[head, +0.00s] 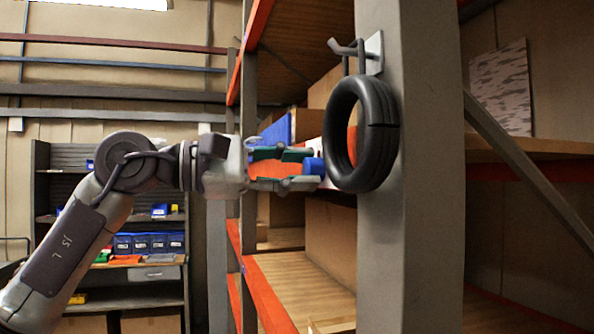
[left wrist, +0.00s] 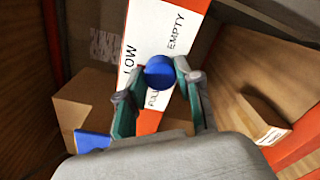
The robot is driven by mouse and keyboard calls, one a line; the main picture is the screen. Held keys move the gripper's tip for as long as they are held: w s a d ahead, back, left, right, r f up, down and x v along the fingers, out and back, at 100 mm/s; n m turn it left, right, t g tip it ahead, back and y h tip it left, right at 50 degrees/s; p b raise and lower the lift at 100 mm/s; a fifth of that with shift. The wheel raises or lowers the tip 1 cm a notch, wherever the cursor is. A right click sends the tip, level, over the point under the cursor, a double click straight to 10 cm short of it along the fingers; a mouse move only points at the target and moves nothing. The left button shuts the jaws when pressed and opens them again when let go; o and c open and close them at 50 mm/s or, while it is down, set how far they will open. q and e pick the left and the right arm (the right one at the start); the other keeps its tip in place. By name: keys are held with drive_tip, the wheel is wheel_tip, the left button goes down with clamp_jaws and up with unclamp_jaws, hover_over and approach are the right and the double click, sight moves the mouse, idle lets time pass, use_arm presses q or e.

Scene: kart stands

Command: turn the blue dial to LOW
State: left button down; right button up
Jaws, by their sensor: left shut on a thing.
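The blue dial (left wrist: 160,72) sits on a white panel (left wrist: 178,24) with an orange edge in the left wrist view. The panel bears the words LOW, EMPTY and FULL, with LOW to the left of the dial, EMPTY to the upper right and FULL just below, partly covered. My left gripper (left wrist: 158,76) is shut on the dial, with one green-padded finger on each side. In the head view my left gripper (head: 308,168) reaches in from the left to the dial (head: 314,166), beside the black tyre. Any pointer mark on the dial cannot be made out. My right gripper is not in view.
A black tyre (head: 362,133) hangs from a hook on the grey post (head: 430,200), close to the right of my left gripper. Orange-edged shelves (head: 268,292) with cardboard boxes (head: 331,243) lie behind. A rack with blue bins (head: 148,243) stands at the back left.

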use_arm(q)
drive_tip(key=shift+m, duration=0.6)
drive_tip(key=c, duration=0.8)
unclamp_jaws()
drive_tip(key=shift+o, duration=0.2)
drive_tip(key=v, duration=1.2)
drive_tip(key=shift+s, duration=0.1)
